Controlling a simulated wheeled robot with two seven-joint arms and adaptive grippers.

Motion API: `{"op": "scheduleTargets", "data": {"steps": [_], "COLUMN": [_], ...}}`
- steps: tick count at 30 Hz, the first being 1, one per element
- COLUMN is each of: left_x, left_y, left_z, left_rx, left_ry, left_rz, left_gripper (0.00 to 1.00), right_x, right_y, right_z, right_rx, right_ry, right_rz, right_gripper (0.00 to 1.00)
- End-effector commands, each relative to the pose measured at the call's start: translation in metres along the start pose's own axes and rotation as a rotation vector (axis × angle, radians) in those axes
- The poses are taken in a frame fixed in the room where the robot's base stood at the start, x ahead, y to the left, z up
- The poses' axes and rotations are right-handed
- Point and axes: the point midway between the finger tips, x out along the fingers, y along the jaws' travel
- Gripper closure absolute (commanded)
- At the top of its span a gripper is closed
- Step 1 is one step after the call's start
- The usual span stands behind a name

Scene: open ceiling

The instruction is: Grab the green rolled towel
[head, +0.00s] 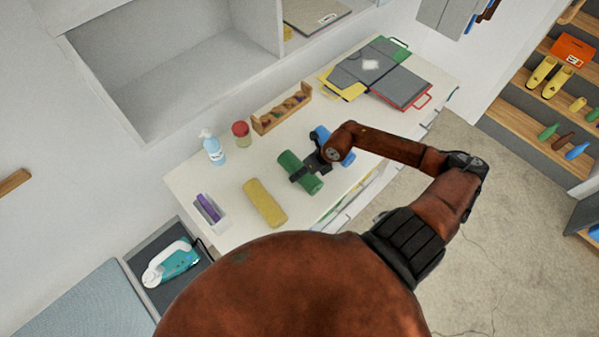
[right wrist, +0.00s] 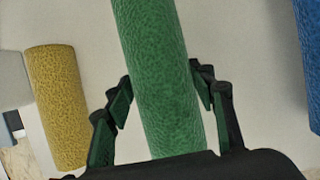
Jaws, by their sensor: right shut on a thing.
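The green rolled towel (head: 289,160) lies on or just above the white counter, between the yellow rolled towel (head: 264,203) and a blue roll (head: 347,158). My right gripper (head: 306,171) reaches in from the right and is shut on the green towel around its middle. In the right wrist view the green towel (right wrist: 158,50) runs between the two dark fingers, one on each side. I cannot tell whether the towel is clear of the counter. My left gripper is not in view.
The white counter (head: 240,172) also carries a spray bottle (head: 214,150), a red-lidded jar (head: 241,134), a wooden rack (head: 282,110), a white tray with a purple item (head: 209,208), and folders (head: 381,72) at the far end. My arm covers part of the blue roll.

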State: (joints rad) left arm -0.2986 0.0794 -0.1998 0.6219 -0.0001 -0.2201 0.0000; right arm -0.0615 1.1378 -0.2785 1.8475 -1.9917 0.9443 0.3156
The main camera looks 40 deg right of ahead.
Motion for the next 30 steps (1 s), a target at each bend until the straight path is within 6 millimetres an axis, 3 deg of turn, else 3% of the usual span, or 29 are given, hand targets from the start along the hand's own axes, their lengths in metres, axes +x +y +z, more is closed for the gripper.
{"op": "scheduleTargets", "data": {"steps": [11,23,28,30], "left_x": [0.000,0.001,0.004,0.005], "left_y": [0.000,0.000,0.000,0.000], "left_z": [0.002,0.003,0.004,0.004], "left_rx": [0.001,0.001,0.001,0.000], "left_ry": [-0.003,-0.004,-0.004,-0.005], "left_rz": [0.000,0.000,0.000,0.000], "left_gripper": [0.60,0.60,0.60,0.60], "right_x": [0.000,-0.008,-0.027,-0.040], "right_y": [0.000,0.001,0.006,0.007], "right_z": [0.000,0.004,0.012,0.006], "right_rx": [0.000,-0.001,-0.003,-0.003], "right_ry": [-0.001,-0.002,-0.002,0.001], "right_rz": [0.000,-0.001,-0.001,-0.003], "right_gripper": [0.79,0.80,0.80,0.80]}}
